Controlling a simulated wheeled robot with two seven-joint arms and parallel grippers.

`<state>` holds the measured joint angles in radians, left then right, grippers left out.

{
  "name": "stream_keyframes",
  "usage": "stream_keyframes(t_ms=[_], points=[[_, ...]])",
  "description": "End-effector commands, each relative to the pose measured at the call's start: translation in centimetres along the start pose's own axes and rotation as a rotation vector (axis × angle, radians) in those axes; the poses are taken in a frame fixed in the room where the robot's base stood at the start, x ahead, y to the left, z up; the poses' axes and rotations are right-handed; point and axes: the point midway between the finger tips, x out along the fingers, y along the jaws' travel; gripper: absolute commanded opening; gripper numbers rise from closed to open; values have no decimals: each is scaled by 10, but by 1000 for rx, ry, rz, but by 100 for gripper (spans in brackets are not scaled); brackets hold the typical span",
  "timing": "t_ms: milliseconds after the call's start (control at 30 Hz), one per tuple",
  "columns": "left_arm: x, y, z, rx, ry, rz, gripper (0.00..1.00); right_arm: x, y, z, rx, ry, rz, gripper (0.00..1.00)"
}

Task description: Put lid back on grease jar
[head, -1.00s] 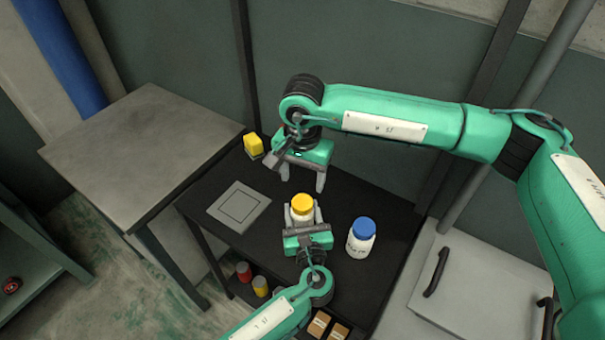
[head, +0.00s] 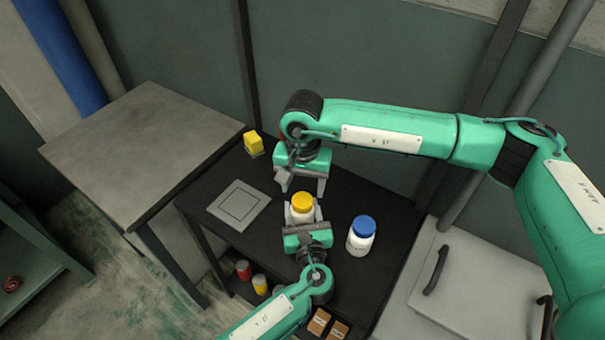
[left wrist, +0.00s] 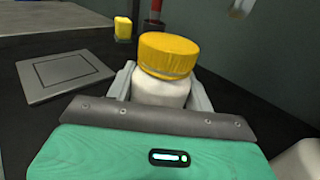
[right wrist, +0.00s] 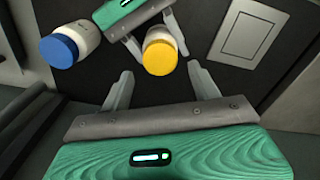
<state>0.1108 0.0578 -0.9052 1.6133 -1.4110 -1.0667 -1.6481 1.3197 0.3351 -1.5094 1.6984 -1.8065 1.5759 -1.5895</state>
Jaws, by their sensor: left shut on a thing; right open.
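A white jar (head: 301,215) stands on the black table, with a yellow lid (head: 302,202) seated on its top. My left gripper (head: 303,216) is shut on this jar from the near side; in the left wrist view its fingers flank the white body (left wrist: 160,92) below the yellow lid (left wrist: 167,54). My right gripper (head: 302,188) is open and empty, just behind and above the jar. In the right wrist view the yellow lid (right wrist: 160,58) shows beyond the gap between its open fingers (right wrist: 163,86), apart from them.
A white jar with a blue lid (head: 361,235) stands to the right. A grey square plate (head: 239,205) lies to the left, and a yellow block (head: 254,143) sits at the back left corner. Red and yellow cans (head: 251,277) and brown boxes (head: 327,325) are on the lower shelf.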

Motion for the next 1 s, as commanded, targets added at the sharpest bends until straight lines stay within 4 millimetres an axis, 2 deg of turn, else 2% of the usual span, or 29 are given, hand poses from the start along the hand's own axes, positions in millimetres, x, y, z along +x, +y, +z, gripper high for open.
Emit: stream_keyframes(t_ms=[100, 300, 667, 900, 1000], points=[[0, 0, 0, 0, 1, 0, 0, 19, 0, 1, 0, -2, 1, 63], [0, 0, 0, 0, 0, 0, 0, 39, 0, 0, 0, 0, -1, 63], [0, 0, 0, 0, 0, 0, 0, 43, 0, 0, -1, 1, -1, 63], [0, 0, 0, 0, 0, 0, 0, 43, 0, 0, 0, 1, -1, 17], [0, 0, 0, 0, 0, 0, 0, 43, 0, 0, 0, 1, 0, 17]])
